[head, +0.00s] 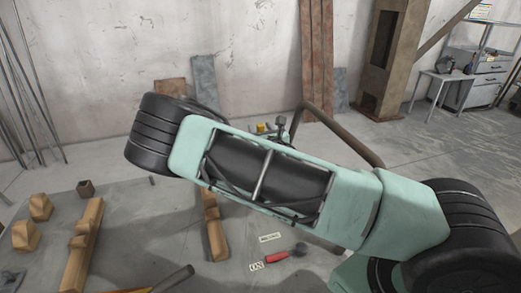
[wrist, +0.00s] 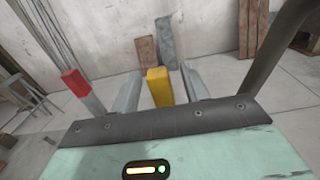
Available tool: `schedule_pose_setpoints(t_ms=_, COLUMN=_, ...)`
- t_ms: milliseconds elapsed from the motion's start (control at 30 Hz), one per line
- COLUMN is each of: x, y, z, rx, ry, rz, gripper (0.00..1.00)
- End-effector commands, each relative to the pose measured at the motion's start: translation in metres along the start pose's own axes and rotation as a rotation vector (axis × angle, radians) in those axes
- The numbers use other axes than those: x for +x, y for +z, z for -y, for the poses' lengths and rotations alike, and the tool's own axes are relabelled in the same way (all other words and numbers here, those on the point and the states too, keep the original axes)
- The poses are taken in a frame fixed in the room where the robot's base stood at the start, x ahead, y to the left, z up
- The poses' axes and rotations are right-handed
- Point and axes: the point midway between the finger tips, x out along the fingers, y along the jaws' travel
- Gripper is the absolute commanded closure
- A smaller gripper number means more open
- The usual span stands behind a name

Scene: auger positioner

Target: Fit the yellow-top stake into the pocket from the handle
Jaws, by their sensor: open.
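The yellow-top stake (wrist: 158,88) stands between the two grey fingers of my gripper (wrist: 161,92) in the wrist view. The fingers are open, and a gap shows on each side of the yellow block. Its lower part is hidden behind the dark edge of my gripper. A small yellow patch (head: 261,127) shows just beyond my arm in the head view, where my gripper is mostly hidden. A red-top stake (wrist: 76,83) leans to the left of the fingers. I cannot make out the pocket in either view.
A thick bent brown tube (head: 338,130) rises close to the right of my gripper. Wooden beams (head: 82,245), wood blocks (head: 40,207) and a red-handled tool (head: 276,257) lie on the grey surface below my arm. Boards (head: 318,65) lean on the back wall.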

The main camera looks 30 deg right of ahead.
Motion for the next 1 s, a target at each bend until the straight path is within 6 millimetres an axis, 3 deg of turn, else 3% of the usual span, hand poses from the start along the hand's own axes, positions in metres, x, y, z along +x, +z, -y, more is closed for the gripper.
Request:
schedule_pose_setpoints(t_ms=200, x=0.022, y=0.001, z=0.000, rx=0.001, ry=0.001, rz=0.000, gripper=0.55)
schedule_pose_setpoints(t_ms=433, x=0.023, y=0.000, z=0.000, rx=-0.001, ry=0.001, rz=-0.001, gripper=0.55)
schedule_pose_setpoints(t_ms=467, x=0.023, y=0.000, z=0.000, rx=-0.001, ry=0.001, rz=-0.001, gripper=0.60)
schedule_pose_setpoints(t_ms=600, x=0.023, y=0.000, z=0.000, rx=0.000, ry=0.001, rz=0.000, gripper=0.99)
schedule_pose_setpoints(t_ms=1000, x=0.023, y=0.003, z=-0.001, rx=0.000, ry=0.001, rz=0.001, gripper=1.00)
